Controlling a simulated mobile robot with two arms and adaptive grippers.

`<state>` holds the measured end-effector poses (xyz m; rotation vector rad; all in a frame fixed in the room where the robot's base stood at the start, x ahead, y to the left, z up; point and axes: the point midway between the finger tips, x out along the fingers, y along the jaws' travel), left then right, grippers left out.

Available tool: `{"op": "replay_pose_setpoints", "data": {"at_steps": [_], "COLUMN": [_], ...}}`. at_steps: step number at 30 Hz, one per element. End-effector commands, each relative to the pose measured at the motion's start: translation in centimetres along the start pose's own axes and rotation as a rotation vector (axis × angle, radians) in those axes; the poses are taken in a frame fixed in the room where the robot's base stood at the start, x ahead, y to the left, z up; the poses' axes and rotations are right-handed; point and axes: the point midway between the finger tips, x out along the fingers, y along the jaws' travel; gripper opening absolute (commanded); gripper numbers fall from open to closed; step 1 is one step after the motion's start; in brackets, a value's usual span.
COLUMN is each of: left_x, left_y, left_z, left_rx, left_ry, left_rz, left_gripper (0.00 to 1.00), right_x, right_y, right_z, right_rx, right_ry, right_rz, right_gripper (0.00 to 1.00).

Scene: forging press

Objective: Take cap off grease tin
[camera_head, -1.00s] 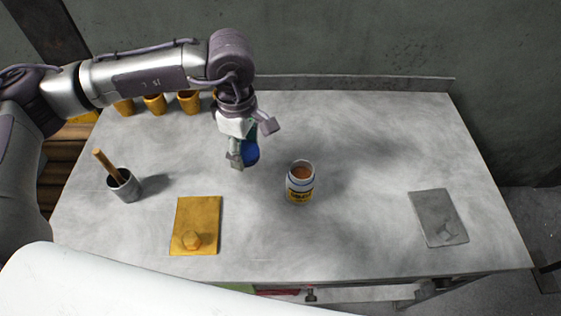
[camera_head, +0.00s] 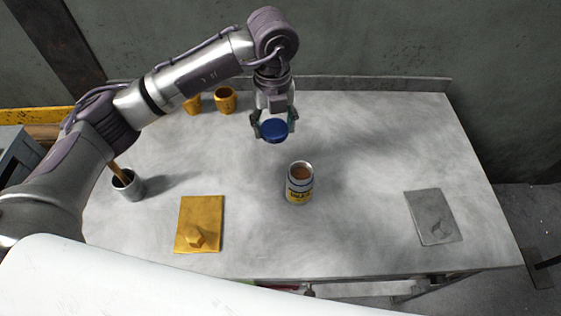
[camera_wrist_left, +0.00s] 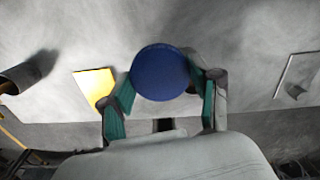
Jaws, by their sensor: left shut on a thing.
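The grease tin (camera_head: 299,185) stands upright on the table, right of centre in the head view. Its top is open and brown grease shows inside. My left gripper (camera_head: 273,127) is shut on the blue cap (camera_head: 273,131) and holds it in the air, in the picture above and a little left of the tin. In the left wrist view the blue cap (camera_wrist_left: 160,73) sits between the two fingers of the left gripper (camera_wrist_left: 163,80). It hides the tin in that view. My right gripper is not in view.
A yellow plate with a knob (camera_head: 201,222) lies front left, a grey plate (camera_head: 434,216) at right. A metal cup with a wooden handle (camera_head: 128,185) stands at left. The table's middle right is clear.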

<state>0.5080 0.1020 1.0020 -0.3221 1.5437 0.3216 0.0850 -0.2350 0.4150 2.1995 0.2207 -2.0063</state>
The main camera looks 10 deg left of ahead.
Motion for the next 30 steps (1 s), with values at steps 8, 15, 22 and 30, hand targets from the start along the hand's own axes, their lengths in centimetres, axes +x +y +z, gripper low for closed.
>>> {"op": "replay_pose_setpoints", "data": {"at_steps": [8,15,22,30], "left_x": [0.2,5.5,8.3,12.8], "left_y": [-1.1,-1.4,-1.4,-1.4], "left_z": [0.0,0.1,0.1,0.0], "left_rx": [-0.595,-0.925,-0.950,-0.949], "left_ry": [0.006,0.007,0.004,0.004], "left_rz": [0.002,0.006,0.006,0.005], "left_gripper": [0.21,0.21,0.21,0.21], "right_x": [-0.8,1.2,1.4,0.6], "right_y": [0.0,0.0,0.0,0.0], "right_z": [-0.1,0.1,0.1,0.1], "right_rx": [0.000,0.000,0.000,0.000], "right_ry": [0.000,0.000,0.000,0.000], "right_rz": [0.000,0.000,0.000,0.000], "right_gripper": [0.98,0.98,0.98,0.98]}}
